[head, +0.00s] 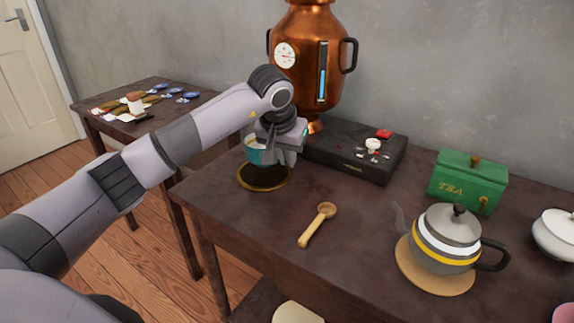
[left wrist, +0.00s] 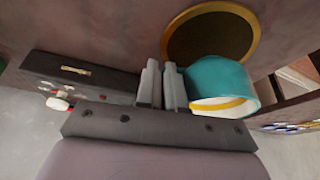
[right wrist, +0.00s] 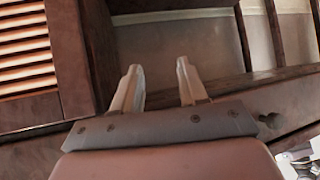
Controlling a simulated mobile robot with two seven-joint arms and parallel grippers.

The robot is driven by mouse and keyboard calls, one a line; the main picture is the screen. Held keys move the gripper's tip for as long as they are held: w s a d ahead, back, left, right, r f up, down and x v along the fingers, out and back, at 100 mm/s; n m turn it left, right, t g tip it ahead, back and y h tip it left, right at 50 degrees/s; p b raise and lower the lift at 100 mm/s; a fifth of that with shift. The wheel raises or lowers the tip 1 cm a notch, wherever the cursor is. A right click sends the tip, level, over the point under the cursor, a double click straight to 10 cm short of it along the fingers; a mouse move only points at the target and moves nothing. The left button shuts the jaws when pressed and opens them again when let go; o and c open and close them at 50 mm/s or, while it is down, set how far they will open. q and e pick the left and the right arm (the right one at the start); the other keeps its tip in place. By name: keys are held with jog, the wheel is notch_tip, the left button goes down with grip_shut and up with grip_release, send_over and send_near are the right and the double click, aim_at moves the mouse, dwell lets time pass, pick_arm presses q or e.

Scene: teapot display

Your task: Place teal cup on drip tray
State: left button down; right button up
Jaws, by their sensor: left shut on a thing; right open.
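The teal cup (head: 254,153) is above the far part of the drip tray, partly hidden by my left gripper (head: 283,152). The drip tray (head: 262,178) is a dark disc with a gold rim near the table's left edge. In the left wrist view the cup (left wrist: 222,78) lies beside the right finger of my left gripper (left wrist: 162,78). The jaws are shut on the cup; its handle is not clearly seen. The tray (left wrist: 208,38) shows just beyond the cup, and a gap seems to lie between them. My right gripper (right wrist: 160,82) is open and empty, low by wooden furniture.
A side table (head: 160,100) is at the left.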

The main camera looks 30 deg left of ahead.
pick_arm(q)
notch_tip(320, 180, down, 2)
jog(key=shift+f, duration=0.3)
jog(key=shift+r, duration=0.1)
jog(key=shift+f, duration=0.2)
jog(key=c, duration=1.3)
grip_release()
pick_arm(e)
jog(key=shift+w+a+r, duration=0.2)
jog(key=shift+a+r, duration=0.05)
jog(key=shift+a, duration=0.05)
pick_arm(q)
jog(key=shift+o, duration=0.2)
jog(key=shift+r, duration=0.1)
